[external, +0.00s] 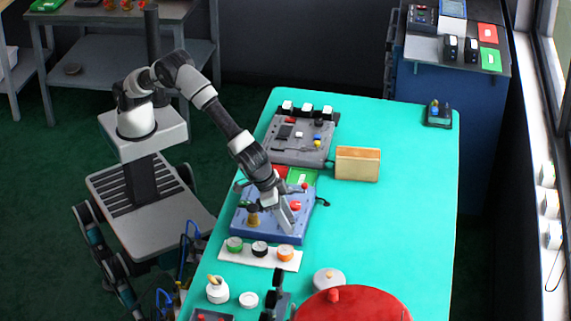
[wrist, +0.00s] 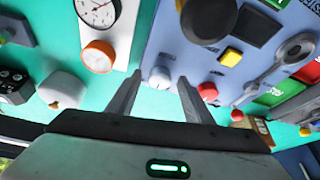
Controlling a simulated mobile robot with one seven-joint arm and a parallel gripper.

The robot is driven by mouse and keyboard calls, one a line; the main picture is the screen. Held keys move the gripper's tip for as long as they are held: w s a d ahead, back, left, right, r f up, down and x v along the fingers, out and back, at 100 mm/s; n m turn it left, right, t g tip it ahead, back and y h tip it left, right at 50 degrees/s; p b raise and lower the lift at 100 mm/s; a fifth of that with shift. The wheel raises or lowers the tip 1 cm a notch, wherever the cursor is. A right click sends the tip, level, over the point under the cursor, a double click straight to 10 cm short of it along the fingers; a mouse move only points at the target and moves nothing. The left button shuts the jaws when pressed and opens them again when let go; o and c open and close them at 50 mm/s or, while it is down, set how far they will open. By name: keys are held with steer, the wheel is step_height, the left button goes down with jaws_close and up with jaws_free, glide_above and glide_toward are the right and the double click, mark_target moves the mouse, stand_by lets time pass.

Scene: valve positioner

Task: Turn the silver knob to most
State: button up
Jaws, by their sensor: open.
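The blue panel box (external: 240,219) lies on the turquoise table, and its face fills the middle and right of the wrist view (wrist: 172,40). A small silver knob (wrist: 160,77) sits near the panel's edge in the wrist view. My gripper (external: 286,228) points down at the panel's right front part. In the wrist view my gripper (wrist: 160,85) is open, its fingers on either side of the silver knob. I cannot tell whether they touch it. In the external view the gripper seems to hide the knob, and its pointer setting cannot be read.
The panel also carries a dark round knob (wrist: 208,18), a yellow button (wrist: 230,57) and a red knob (wrist: 218,90). A white strip with an orange dial (external: 285,254) lies in front. A wooden box (external: 357,164) stands behind.

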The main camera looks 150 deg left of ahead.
steer(key=c, duration=1.1)
steer(key=shift+o, duration=0.2)
steer(key=shift+m, duration=0.4)
steer(key=m, duration=0.1)
steer(key=m+t, duration=0.1)
steer(key=shift+s+a+m+h, duration=0.15)
steer(key=shift+s+m+h, duration=0.05)
steer(key=shift+m+h, duration=0.2)
steer(key=m+h, duration=0.1)
steer(key=m, duration=0.1)
steer(key=m+p, duration=0.1)
steer(key=m, duration=0.1)
steer(key=shift+a+m+t+h, duration=0.2)
steer(key=shift+m+t+h, duration=0.1)
steer(key=shift+t+h, duration=0.1)
steer(key=m+h+p, duration=0.1)
steer(key=m, duration=0.3)
steer(key=shift+a+m+h, duration=0.1)
steer(key=shift+m+h, duration=0.2)
steer(key=shift+h, duration=0.1)
steer(key=shift+a+m+h+p, duration=0.15)
steer(key=shift+m+h, duration=0.2)
steer(key=shift+m, duration=0.7)
steer(key=shift+m+h+p, duration=0.15)
steer(key=shift+m+h, duration=0.2)
steer(key=shift+m, duration=0.7)
